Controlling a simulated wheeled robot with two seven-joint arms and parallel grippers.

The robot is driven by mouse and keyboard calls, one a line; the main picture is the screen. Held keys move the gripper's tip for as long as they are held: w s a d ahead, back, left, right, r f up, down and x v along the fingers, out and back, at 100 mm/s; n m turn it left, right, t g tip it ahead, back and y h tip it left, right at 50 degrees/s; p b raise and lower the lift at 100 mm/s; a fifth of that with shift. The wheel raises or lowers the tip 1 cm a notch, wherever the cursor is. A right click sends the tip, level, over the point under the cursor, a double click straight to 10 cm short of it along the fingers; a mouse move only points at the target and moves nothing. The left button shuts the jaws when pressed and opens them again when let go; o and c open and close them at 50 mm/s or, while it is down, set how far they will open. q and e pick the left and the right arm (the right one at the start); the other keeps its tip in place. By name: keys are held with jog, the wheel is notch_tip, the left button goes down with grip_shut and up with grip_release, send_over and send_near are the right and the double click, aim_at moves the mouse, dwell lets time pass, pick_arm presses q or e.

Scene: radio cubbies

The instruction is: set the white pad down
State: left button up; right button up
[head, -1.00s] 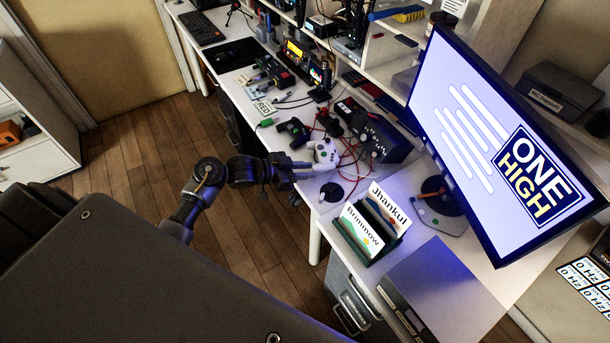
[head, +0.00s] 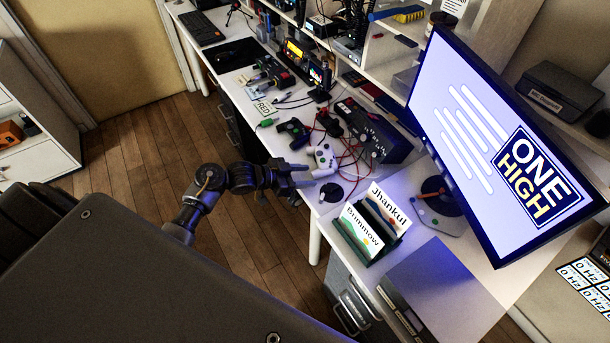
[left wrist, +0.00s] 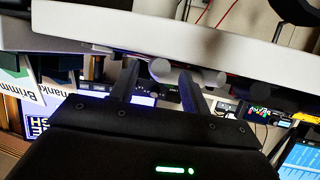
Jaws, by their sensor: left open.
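The white pad (head: 322,159), a game controller, lies on the white desk near its front edge, beside a dark controller (head: 294,133). My left gripper (head: 304,174) is open at the desk's front edge, just in front of the pad and a little left of it. No grip on the pad shows. In the left wrist view the two dark fingers (left wrist: 158,82) stand apart, with pale rounded shapes between and beside them, perhaps the pad's handles. My right gripper is in neither view.
A round dark knob device (head: 331,192) and a card holder (head: 368,228) stand on the desk to the right. Red cables and a black box (head: 372,133) lie behind the pad. A large tilted monitor (head: 495,150) fills the right. The wooden floor (head: 130,150) is clear.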

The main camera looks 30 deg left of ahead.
pick_arm(q)
jog(key=v, duration=1.1)
jog(key=shift+s+a+r, duration=0.2)
jog(key=s+f+n+g+y, duration=0.1)
jog(key=s+f+n+y, duration=0.3)
jog(key=f, duration=1.2)
jog(key=s+f+n+g+y, duration=0.2)
jog(key=s+f, duration=0.4)
jog(key=f, duration=0.9)
jog(key=s+d+f+g+y, duration=0.1)
jog(key=s+f+g, duration=0.1)
jog(key=s+f, duration=0.3)
jog(key=s+d+f+g+y, duration=0.1)
jog(key=s+f, duration=0.4)
jog(key=s, duration=0.9)
jog(key=s+d+f+g+y, duration=0.1)
jog(key=s+d+f+g, duration=0.2)
jog(key=s, duration=0.6)
notch_tip(320, 180, down, 2)
jog(key=shift+s+d+f, duration=0.25)
jog(key=shift+s, duration=0.15)
